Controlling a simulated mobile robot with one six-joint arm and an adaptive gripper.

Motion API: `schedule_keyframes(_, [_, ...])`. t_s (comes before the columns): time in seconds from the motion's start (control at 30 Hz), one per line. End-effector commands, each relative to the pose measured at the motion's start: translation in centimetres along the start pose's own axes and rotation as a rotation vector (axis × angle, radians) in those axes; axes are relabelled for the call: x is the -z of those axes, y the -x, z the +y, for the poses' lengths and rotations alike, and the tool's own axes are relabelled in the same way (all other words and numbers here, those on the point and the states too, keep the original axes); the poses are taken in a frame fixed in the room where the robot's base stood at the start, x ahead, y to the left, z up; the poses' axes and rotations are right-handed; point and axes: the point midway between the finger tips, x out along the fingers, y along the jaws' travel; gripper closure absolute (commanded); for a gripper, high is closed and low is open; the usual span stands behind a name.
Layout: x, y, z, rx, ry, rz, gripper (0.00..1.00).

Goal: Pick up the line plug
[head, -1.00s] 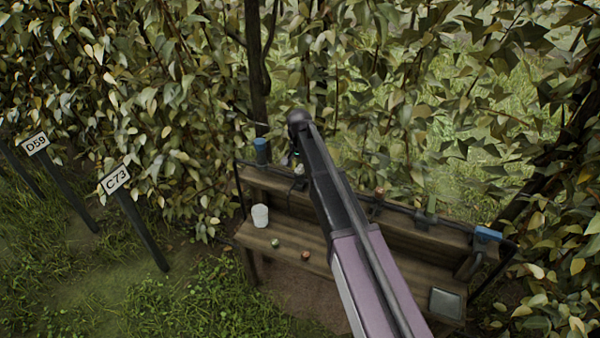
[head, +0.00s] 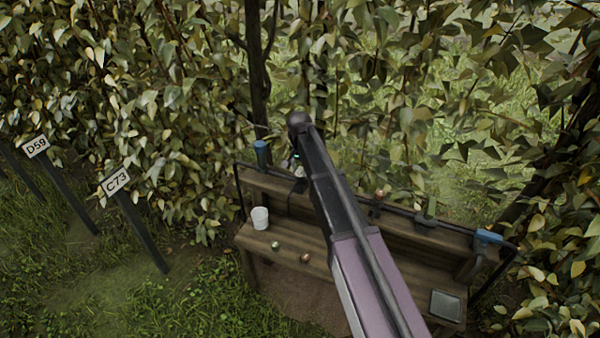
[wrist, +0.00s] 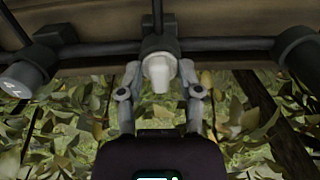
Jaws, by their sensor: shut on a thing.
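The line plug (wrist: 160,76) is a pale, whitish piece in the middle of the wrist view. It sits at a grey fitting on a dark pipe that runs along a wooden board. My gripper (wrist: 160,80) has one finger on each side of the plug, and its fingertips are closed on it. The plug still appears to be at the fitting; I cannot tell whether it is seated or loose. In the head view my arm covers most of this spot at the back of the bench.
A wooden bench (head: 290,233) carries a white cup (head: 260,217), two small round items and a grey tray (head: 445,305). A blue cylinder (head: 261,152), a green piece (head: 431,208) and a blue piece (head: 487,237) stand along its back. Leafy branches crowd behind; signposts stand left.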

Motion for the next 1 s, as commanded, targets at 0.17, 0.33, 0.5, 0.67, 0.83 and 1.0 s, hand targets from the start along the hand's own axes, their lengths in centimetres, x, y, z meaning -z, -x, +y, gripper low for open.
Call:
schedule_keyframes(0.17, [0.0,0.1,0.0,0.000,0.000,0.000,0.74])
schedule_keyframes(0.33, [0.0,0.7,0.0,0.000,0.000,0.000,0.74])
schedule_keyframes(0.5, [0.0,1.7,0.0,0.000,0.000,0.000,0.74])
schedule_keyframes(0.67, [0.0,3.1,0.0,0.000,-0.001,0.000,0.74])
schedule_keyframes(0.83, [-1.6,3.8,1.1,0.000,0.000,0.000,0.74])
schedule_keyframes(1.0, [-5.0,4.1,3.3,0.000,-0.001,0.000,0.74])
